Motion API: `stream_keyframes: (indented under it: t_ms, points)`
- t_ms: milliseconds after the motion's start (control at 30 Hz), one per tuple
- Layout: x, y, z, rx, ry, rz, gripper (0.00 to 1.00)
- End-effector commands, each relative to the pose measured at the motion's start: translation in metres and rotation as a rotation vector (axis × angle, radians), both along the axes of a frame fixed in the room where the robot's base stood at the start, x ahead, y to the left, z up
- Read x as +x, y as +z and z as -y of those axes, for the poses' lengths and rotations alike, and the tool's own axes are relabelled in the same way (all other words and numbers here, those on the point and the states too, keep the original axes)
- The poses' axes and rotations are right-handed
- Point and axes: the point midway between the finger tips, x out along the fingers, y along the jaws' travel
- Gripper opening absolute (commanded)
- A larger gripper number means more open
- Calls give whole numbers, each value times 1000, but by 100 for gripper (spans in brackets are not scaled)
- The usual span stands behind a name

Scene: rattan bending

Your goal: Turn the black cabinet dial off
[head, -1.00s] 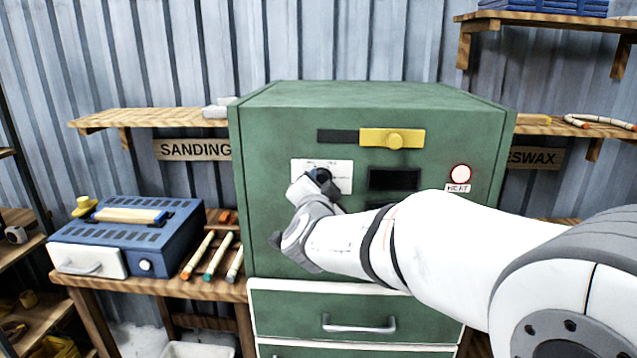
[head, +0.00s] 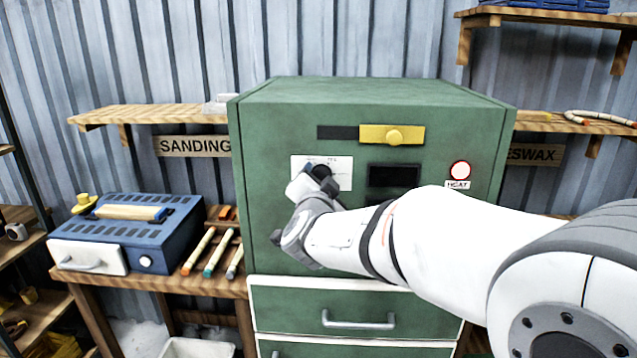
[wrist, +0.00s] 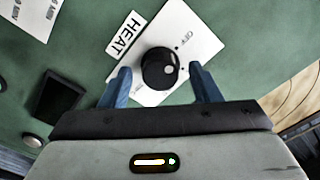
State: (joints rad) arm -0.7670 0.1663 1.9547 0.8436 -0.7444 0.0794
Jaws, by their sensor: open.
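The black cabinet dial (head: 321,172) sits on a white plate (head: 343,164) on the front of the green cabinet. In the wrist view the round dial (wrist: 160,68) has a pale dot on its face, toward the right, and "OFF" printed on the plate beyond it. A "HEAT" label (wrist: 125,35) lies beside the plate. My gripper (wrist: 163,78) is open, with one blue finger on each side of the dial and gaps visible to both. In the head view my gripper (head: 318,181) partly covers the dial and the plate's lower left.
A drawer handle (head: 358,321) protrudes below. A blue box machine (head: 170,235) and several coloured sticks (head: 218,252) occupy the bench at left.

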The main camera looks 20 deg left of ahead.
Motion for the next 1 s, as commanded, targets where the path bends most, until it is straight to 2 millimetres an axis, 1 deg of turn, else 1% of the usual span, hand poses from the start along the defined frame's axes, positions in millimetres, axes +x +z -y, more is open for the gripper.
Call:
stream_keyframes:
  t_ms: [133,233,500,600,733,1000]
  points:
    - [-2,0,0,1,1,0,57]
    - [-12,0,3,2,1,2,57]
    - [-57,0,13,1,2,2,57]
    - [-68,0,16,1,2,0,57]
    - [-76,0,18,1,0,0,57]
    - [-76,0,18,0,-1,-1,57]
